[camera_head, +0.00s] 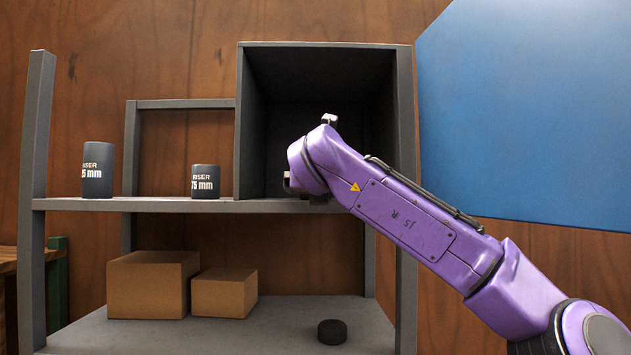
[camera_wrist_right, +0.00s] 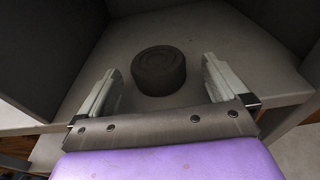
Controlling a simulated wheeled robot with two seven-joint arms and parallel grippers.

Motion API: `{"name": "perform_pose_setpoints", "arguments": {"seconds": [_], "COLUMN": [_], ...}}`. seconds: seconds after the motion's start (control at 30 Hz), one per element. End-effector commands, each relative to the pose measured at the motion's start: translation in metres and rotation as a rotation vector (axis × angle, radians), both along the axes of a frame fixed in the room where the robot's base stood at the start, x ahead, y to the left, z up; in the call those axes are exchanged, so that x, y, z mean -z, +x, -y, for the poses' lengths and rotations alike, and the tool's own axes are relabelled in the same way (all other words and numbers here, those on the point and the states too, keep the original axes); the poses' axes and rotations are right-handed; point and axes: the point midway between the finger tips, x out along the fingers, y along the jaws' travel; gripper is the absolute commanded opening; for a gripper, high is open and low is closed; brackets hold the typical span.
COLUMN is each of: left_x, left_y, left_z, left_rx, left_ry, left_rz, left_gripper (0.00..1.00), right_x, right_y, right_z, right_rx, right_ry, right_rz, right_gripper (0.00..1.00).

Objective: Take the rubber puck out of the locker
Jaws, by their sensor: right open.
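A dark round rubber puck (camera_wrist_right: 158,72) lies flat on the grey floor between the dark walls of the locker in the right wrist view. In the head view the grey locker (camera_head: 405,110) stands open at the front on the upper shelf, and my right arm hides the puck inside. My right gripper (camera_wrist_right: 161,75) is open and empty at the locker mouth, its two fingers on either side of the puck in the picture, apart from it. I cannot tell how deep the fingertips reach. My left gripper is not in view.
Two dark riser cylinders (camera_head: 98,170) (camera_head: 206,181) stand on the upper shelf (camera_head: 150,204) left of the locker. Two cardboard boxes (camera_head: 150,285) (camera_head: 224,293) and a second dark puck (camera_head: 332,331) rest on the lower shelf. A blue panel (camera_head: 530,110) is at the right.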

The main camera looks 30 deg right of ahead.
Motion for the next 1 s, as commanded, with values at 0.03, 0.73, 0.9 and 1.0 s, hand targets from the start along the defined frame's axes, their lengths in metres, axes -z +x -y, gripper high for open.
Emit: {"name": "perform_pose_setpoints", "arguments": {"seconds": [0.03, 0.73, 0.9, 1.0], "left_x": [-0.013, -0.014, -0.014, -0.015], "left_y": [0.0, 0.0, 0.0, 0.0], "left_z": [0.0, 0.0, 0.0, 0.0], "left_rx": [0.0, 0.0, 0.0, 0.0], "left_ry": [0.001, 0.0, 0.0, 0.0], "left_rz": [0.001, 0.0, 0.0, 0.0], "left_gripper": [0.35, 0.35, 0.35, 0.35], "right_x": [-0.004, 0.003, -0.002, -0.015], "right_y": [0.008, 0.02, 0.02, 0.02], "right_z": [0.005, 0.009, 0.01, 0.009], "right_rx": [0.0, -0.003, -0.002, -0.002], "right_ry": [0.002, 0.0, 0.002, 0.0], "right_rz": [-0.003, 0.001, 0.001, 0.002], "right_gripper": [1.0, 0.37, 0.37, 0.37]}}
